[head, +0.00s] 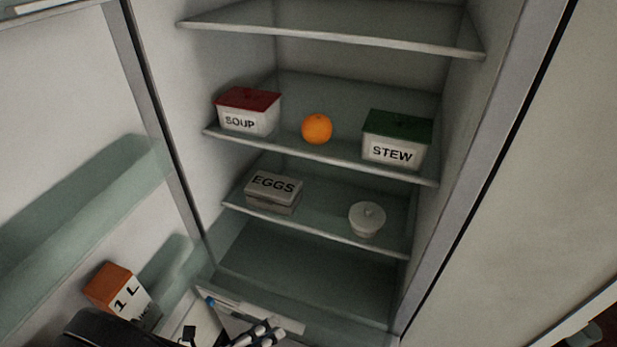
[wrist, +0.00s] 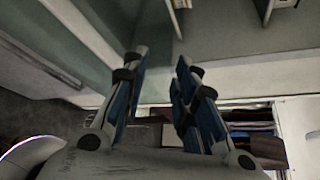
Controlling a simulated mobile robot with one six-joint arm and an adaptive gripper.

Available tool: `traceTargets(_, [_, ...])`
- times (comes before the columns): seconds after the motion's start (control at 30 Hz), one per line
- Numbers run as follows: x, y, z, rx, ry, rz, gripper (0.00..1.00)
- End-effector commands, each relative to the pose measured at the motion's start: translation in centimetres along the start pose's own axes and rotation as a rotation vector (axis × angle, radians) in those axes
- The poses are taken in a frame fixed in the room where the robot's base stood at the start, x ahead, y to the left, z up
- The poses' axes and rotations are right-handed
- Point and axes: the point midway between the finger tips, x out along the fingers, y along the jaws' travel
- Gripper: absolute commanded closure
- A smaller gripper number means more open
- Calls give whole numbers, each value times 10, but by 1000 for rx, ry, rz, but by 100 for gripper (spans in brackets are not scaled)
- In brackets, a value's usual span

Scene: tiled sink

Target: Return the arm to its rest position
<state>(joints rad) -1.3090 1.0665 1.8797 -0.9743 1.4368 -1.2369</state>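My gripper (head: 236,320) shows at the bottom edge of the head view, low in front of the open fridge and below its shelves. In the wrist view my gripper (wrist: 160,78) has its two blue-padded fingers apart, with nothing between them. It is open and empty. Part of my dark arm shows at the bottom left of the head view; the rest is out of frame.
The open door holds an orange-topped 1 L carton (head: 118,290). The shelves hold a soup box (head: 248,112), an orange (head: 317,128), a stew box (head: 396,140), an egg box (head: 272,190) and a white lidded pot (head: 367,219). The top shelf (head: 330,35) looks empty.

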Motion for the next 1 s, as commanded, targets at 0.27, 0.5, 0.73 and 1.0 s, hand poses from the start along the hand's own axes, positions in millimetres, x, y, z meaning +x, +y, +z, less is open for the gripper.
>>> traceTargets(0.27, [52, -113, 16, 670, 528, -25, 73])
traceTargets(0.5, [76, -198, 0, 1285, 925, -145, 73])
traceTargets(0.73, [81, -263, -22, 1896, 1252, -325, 73])
traceTargets(1.0, [73, -318, -43, 2604, 1551, -566, 73])
